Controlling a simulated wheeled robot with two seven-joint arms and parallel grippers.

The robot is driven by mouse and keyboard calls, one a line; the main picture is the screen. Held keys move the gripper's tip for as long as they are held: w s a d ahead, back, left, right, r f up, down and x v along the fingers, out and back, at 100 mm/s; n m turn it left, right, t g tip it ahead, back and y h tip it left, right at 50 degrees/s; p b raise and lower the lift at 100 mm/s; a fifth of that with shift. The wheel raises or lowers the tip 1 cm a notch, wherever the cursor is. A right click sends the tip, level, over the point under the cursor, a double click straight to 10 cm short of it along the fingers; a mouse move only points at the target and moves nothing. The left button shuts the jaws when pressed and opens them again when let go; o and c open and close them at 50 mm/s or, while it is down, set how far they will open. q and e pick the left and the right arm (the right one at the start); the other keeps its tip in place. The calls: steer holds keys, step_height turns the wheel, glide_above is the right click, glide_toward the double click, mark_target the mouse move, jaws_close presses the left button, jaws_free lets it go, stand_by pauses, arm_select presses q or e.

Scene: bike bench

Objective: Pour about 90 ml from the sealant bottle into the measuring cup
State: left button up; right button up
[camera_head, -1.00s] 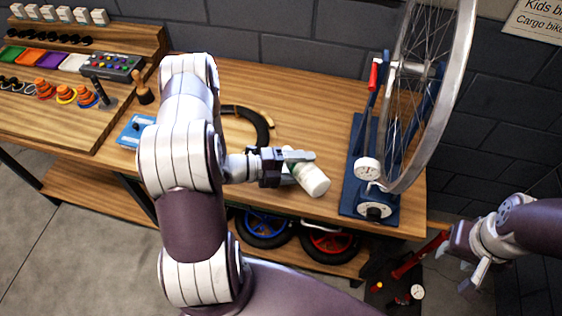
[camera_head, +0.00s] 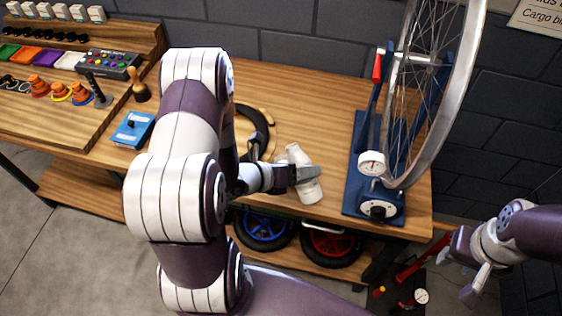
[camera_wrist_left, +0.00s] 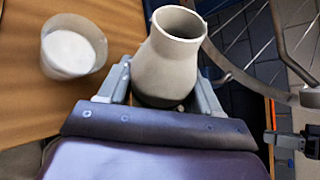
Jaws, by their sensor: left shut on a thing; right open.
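The sealant bottle (camera_head: 309,190) is white and sits between the fingers of my left gripper (camera_head: 302,174), just above or at the bench top. In the left wrist view the bottle (camera_wrist_left: 165,70) shows its tapered shoulder and open, uncapped mouth, facing up the picture. The left gripper is shut on its body. The measuring cup (camera_wrist_left: 90,35) stands left of the bottle in that view, apart from it, with white liquid inside. No stream shows. I cannot clearly pick out the cup in the head view. My right gripper (camera_head: 468,268) is open and empty, off the bench at lower right.
A wheel (camera_head: 440,100) in a blue truing stand (camera_head: 362,190) stands right of the bottle. A black curved tyre piece (camera_head: 258,125) lies behind my left wrist. A blue box (camera_head: 133,130) and a tool rack are at left. Bare bench lies behind the bottle.

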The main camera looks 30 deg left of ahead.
mark_target(300, 188)
arm_select(q)
steer(key=f+m+y+b, duration=0.1)
steer(key=b, duration=0.2)
steer(key=s+d+f+m+t+y+b, duration=0.1)
steer(key=m+b, duration=0.1)
steer(key=b, duration=0.2)
steer(key=d+f+m+t+y+b, duration=0.1)
steer(key=b, duration=0.2)
steer(key=shift+s+d+f+m+y+b, duration=0.15)
steer(key=shift+s+d+m+y+b, duration=0.1)
steer(key=shift+s+m+y+b, duration=0.1)
steer(key=b, duration=0.3)
steer(key=shift+w+r+t+b, duration=0.15)
steer(key=shift+r+t+b, duration=0.1)
steer(key=shift+t+b, duration=0.1)
steer(key=shift+r+m+b, duration=0.1)
steer(key=shift+m+b, duration=0.15)
steer(key=shift+b, duration=0.3)
steer(key=shift+a, duration=0.2)
